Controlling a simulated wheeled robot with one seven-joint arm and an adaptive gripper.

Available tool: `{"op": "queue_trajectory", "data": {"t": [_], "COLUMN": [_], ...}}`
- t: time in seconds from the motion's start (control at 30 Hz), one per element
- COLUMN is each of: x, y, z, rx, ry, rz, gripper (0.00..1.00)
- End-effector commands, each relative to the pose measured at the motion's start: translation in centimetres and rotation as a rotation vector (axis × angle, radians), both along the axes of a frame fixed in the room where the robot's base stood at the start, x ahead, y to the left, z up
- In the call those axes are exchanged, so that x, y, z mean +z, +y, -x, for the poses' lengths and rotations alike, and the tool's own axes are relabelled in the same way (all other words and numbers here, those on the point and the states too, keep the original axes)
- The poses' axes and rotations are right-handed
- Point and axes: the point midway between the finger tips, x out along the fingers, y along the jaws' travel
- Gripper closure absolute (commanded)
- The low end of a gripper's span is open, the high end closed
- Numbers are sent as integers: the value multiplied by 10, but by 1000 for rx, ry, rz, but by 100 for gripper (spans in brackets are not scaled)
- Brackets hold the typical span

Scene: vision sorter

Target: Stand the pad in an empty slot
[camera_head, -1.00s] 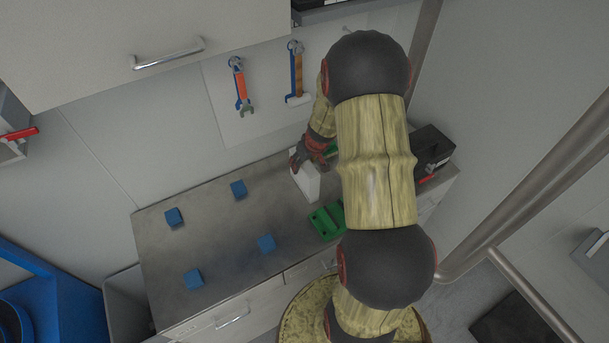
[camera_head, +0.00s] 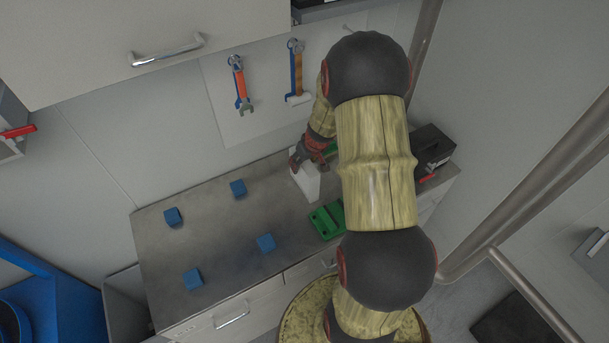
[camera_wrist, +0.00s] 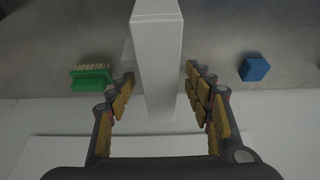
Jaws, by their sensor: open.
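A tall white block (camera_head: 307,184), which seems to be the pad, stands on the grey worktop below my gripper (camera_head: 308,156). In the wrist view the white block (camera_wrist: 158,70) lies between the two fingers of my gripper (camera_wrist: 160,78). The fingers are open, with a visible gap on each side of it. A green block (camera_head: 328,221) with dark openings in its top lies on the worktop to the front right of the white block. I cannot tell from here whether its openings are slots or whether they are empty.
Several blue cubes (camera_head: 238,188) stand spread over the worktop's left half. A green piece with tan bristles (camera_wrist: 92,76) lies left of the white block in the wrist view. A black toolbox (camera_head: 432,148) is at the right end. The wall with hanging tools is close behind.

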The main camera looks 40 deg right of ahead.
Motion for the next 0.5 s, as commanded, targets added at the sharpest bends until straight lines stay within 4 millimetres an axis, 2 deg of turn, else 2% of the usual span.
{"op": "queue_trajectory", "data": {"t": [0.47,0.5], "x": [-1,-1], "y": [0,0], "z": [0,0], "rx": [1,1], "ry": [0,0], "rz": [0,0], "gripper": [48,51]}}
